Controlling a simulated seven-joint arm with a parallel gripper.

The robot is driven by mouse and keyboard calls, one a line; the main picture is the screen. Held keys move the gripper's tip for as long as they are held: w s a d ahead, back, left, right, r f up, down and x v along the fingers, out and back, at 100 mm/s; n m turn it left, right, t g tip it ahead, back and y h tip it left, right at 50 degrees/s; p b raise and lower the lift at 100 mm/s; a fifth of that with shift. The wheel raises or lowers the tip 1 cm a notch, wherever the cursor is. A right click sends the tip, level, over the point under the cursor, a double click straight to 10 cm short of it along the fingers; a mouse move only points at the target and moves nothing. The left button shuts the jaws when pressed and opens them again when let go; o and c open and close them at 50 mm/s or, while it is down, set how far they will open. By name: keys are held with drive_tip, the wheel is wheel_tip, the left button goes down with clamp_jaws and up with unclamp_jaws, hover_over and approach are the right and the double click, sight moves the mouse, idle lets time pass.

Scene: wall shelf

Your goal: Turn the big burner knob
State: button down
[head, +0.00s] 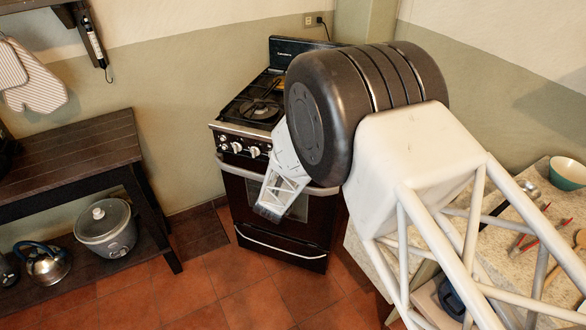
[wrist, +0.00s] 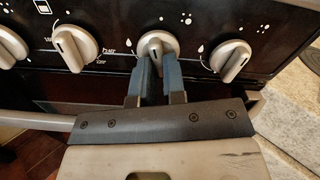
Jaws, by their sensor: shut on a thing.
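The stove (head: 262,235) stands against the back wall, with silver knobs on its black front panel. In the wrist view my gripper (wrist: 156,68) has its two dark blue fingers shut on a silver knob (wrist: 157,44), second from the right of those in view. The knob's pointer line is nearly upright. The fingers cover the knob's lower part. The task does not show which mark means the big burner, and the panel icons are too small to tell. In the head view my arm hides the right part of the panel and the fingertips.
Neighbouring knobs sit close on the left (wrist: 75,44) and right (wrist: 230,60) of the held one. The oven handle (wrist: 38,121) runs below the panel. A stone counter (wrist: 293,105) is right of the stove. A dark wooden bench (head: 75,155) stands left, with open tiled floor between.

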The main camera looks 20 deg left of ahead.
drive_tip(key=shift+a+m, duration=0.1)
drive_tip(key=shift+m, duration=1.5)
drive_tip(key=c, duration=1.2)
unclamp_jaws()
drive_tip(key=shift+s+a, duration=0.15)
drive_tip(key=shift+s, duration=1.8)
drive_tip(key=shift+s+a, duration=0.15)
drive_tip(key=shift+s, duration=1.8)
drive_tip(key=shift+w, duration=0.1)
